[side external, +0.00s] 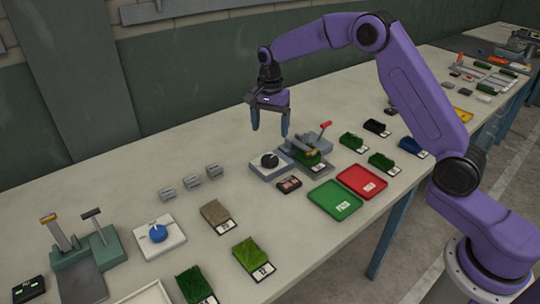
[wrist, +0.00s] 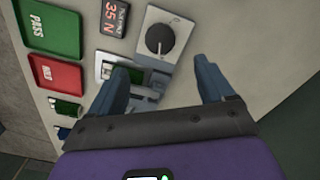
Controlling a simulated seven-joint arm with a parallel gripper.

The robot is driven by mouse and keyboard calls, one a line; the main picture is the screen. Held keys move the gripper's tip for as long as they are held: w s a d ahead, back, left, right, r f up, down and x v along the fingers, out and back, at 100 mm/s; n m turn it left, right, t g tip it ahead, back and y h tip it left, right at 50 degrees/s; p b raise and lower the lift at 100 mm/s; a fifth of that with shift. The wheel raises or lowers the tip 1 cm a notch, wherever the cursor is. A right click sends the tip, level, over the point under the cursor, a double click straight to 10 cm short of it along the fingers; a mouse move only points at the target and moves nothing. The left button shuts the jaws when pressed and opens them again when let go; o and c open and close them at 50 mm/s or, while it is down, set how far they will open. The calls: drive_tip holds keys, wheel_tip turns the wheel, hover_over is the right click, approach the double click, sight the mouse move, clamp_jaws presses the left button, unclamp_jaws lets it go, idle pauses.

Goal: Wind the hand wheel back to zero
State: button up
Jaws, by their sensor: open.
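The likely hand wheel is a black round knob (side external: 270,161) with a pale pointer mark, set on a light grey block. It also shows in the wrist view (wrist: 160,39), beyond my fingertips. My gripper (side external: 270,131) is open and empty, pointing down above the knob block and apart from it. In the wrist view its two blue fingers (wrist: 162,72) are spread wide. Beside the knob stands a grey fixture (side external: 290,150) with a green turf piece and a red-handled lever (side external: 325,126). A small readout (wrist: 114,16) shows 35 N.
A green PASS tray (side external: 335,200) and a red HOLD tray (side external: 362,181) lie at the front. Several labelled turf samples (side external: 382,161) lie to the right. A blue knob (side external: 157,232) sits on another block at left. Small grey blocks (side external: 191,181) stand between.

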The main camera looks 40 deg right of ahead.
sight(270, 158)
wheel_tip(270, 158, down, 11)
drive_tip(key=shift+r, duration=0.1)
idle(0.3)
drive_tip(key=c, duration=1)
